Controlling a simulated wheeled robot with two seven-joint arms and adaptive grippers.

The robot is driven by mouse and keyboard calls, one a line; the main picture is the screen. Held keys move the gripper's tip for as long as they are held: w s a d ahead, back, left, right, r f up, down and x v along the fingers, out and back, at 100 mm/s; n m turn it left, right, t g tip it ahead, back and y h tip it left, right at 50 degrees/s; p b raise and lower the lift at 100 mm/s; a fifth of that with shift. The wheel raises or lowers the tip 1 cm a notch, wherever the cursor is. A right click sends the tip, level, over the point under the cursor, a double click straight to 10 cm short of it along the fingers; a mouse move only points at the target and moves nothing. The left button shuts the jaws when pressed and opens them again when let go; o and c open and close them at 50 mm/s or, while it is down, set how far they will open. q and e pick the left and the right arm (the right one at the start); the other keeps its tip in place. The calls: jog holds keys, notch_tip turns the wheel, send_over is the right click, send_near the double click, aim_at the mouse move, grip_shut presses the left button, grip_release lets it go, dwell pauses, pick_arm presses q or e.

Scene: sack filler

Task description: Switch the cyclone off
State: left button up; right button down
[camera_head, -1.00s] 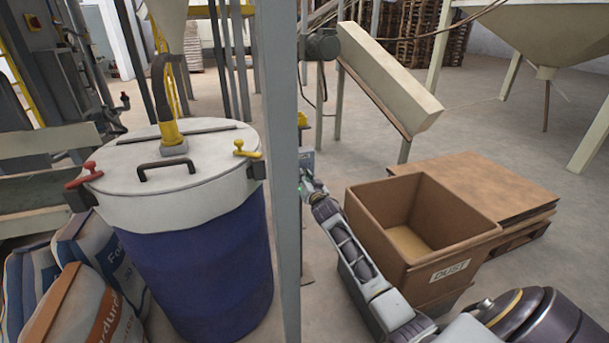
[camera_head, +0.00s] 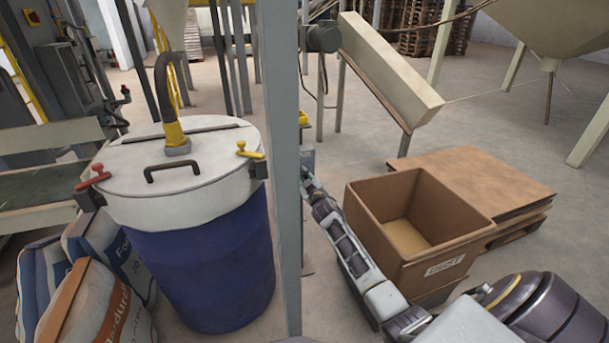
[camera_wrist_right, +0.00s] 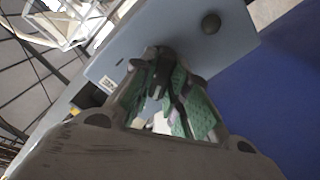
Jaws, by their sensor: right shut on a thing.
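In the wrist view a grey-blue box (camera_wrist_right: 150,48) carries a round black knob (camera_wrist_right: 210,22) near one corner. My right gripper (camera_wrist_right: 166,78), with green finger pads, is shut on a small dark part at the face of this box, perhaps a switch handle. The fingers cover most of that part, so its position cannot be read. In the head view my right gripper (camera_head: 308,178) is beside the grey post, partly hidden by it. Only a sliver of the grey box (camera_head: 307,156) shows there. My left gripper is not in view.
The grey post (camera_head: 282,200) stands close to my right arm. Left of it is a blue drum (camera_head: 215,265) with a white lid, clamps and hose. A brown dust bin (camera_head: 440,268) stands right of my forearm, before a board-topped pallet (camera_head: 470,185). Sacks (camera_head: 85,300) lie at lower left.

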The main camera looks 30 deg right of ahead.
jog(key=shift+f+n, duration=0.1)
jog(key=shift+n, duration=0.7)
jog(key=c, duration=1.4)
grip_release()
jog(key=shift+s, duration=0.1)
jog(key=shift+v, duration=5.95)
